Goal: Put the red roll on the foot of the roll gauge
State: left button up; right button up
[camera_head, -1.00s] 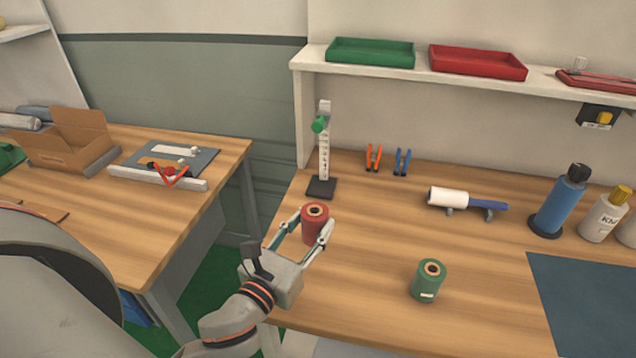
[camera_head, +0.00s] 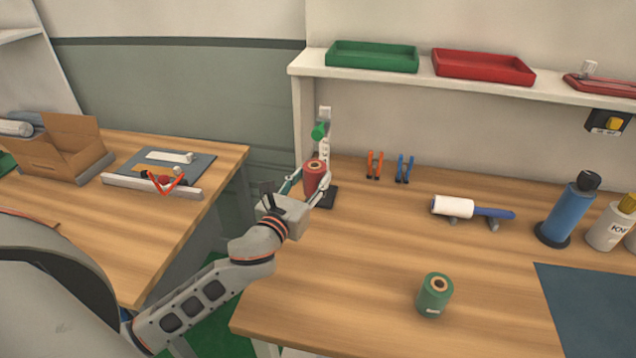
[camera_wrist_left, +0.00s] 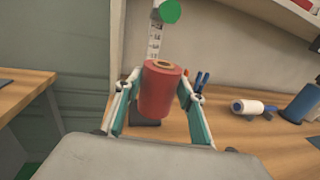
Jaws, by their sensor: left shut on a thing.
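The red roll (camera_head: 314,178) is upright between the fingers of my left gripper (camera_head: 311,188), which is shut on it. The roll also shows in the left wrist view (camera_wrist_left: 160,90), between the fingers (camera_wrist_left: 160,108). The roll gauge (camera_head: 324,140) is a white marked post with a green knob and a dark square foot (camera_head: 329,197). In the head view the roll overlaps the lower post and part of the foot. In the left wrist view the foot (camera_wrist_left: 146,123) shows partly behind and below the roll. I cannot tell whether the roll touches it. My right gripper is out of view.
A green roll (camera_head: 434,294) stands near the table's front. Orange (camera_head: 375,165) and blue clamps (camera_head: 404,168) stand right of the gauge. A white roller with a blue handle (camera_head: 472,210) and bottles (camera_head: 567,211) are farther right. A shelf (camera_head: 390,77) hangs above.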

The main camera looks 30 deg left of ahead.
pick_arm(q)
jog(key=w, duration=0.2)
jog(key=w+a, duration=0.1)
jog(key=w, duration=0.3)
jog(key=shift+w+a, duration=0.4)
notch_tip(320, 180, down, 4)
jog(key=shift+s+r+b, duration=0.1)
jog(key=shift+s+b, duration=0.05)
jog(key=shift+b, duration=0.35)
notch_tip(320, 180, down, 3)
jog(key=shift+r+b, duration=0.2)
jog(key=shift+b, duration=0.2)
jog(key=shift+w+f, duration=0.2)
jog(key=shift+f, duration=0.15)
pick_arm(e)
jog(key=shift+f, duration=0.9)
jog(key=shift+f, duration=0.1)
